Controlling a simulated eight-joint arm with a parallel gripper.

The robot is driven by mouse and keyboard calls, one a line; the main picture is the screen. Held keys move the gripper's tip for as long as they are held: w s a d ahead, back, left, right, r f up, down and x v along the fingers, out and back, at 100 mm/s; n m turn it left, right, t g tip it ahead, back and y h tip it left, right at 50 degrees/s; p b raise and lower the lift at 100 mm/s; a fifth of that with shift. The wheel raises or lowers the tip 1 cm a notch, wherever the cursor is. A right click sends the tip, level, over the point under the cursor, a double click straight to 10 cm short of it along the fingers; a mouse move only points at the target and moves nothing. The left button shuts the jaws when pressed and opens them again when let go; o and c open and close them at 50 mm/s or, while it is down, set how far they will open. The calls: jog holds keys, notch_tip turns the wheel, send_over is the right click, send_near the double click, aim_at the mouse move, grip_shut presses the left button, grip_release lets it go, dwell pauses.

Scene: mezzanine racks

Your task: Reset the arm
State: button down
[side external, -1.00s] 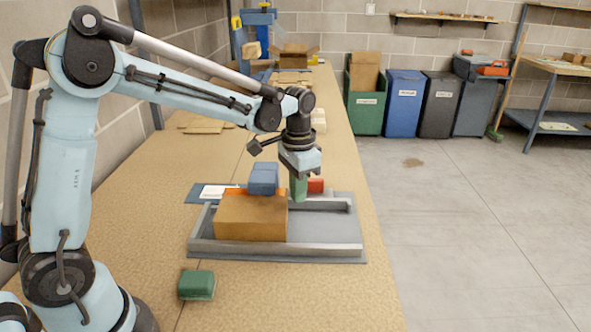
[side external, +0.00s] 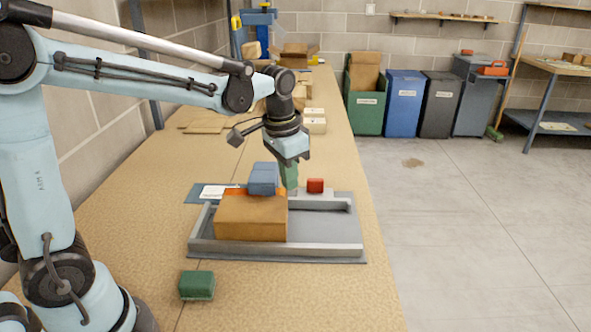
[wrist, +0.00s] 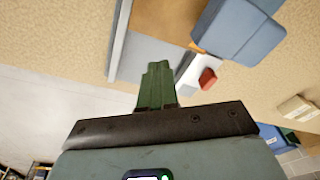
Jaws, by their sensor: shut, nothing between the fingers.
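My gripper (side external: 289,176) is above the far side of the grey tray (side external: 325,250), fingers pointing down, beside the blue block. Its green fingers are shut with nothing between them; they also show together in the wrist view (wrist: 157,85). A brown box (side external: 250,217) sits in the left part of the tray. The blue block (side external: 263,180) appears on or just behind the box top; I cannot tell exactly which. It also shows at the upper right of the wrist view (wrist: 238,32).
A red block (side external: 315,186) is behind the tray on a pale piece. A green block (side external: 197,285) lies on the bench in front. Pale boxes (side external: 314,121) stand farther back. The tray's right part is empty. Bins (side external: 405,103) stand on the floor beyond.

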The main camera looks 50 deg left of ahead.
aim_at(272, 205)
jog(key=s+n+t, duration=0.2)
jog(key=s+t, duration=0.4)
jog(key=s, duration=0.5)
jog(key=a+m+g, duration=0.2)
jog(key=a, duration=0.1)
jog(key=w+a+f+m+g, duration=0.1)
jog(key=a, duration=0.1)
jog(key=shift+a, duration=0.15)
jog(key=a+f+m+g, duration=0.1)
jog(key=a, duration=0.1)
jog(key=a+m, duration=0.2)
jog(key=a+f+m+g+h, duration=0.1)
jog(key=a, duration=0.1)
jog(key=shift+s+f+m+g, duration=0.25)
jog(key=shift+f+m+g, duration=0.05)
jog(key=shift+f, duration=0.05)
jog(key=shift+m, duration=0.5)
jog(key=w+d, duration=0.4)
jog(key=w, duration=0.1)
jog(key=w+d, duration=0.3)
jog(key=shift+f, duration=0.25)
jog(key=shift+w+d+f, duration=0.15)
jog(key=shift+w+d, duration=0.05)
jog(key=shift+d, duration=0.1)
jog(key=shift+a+f, duration=0.1)
jog(key=shift+f, duration=0.6)
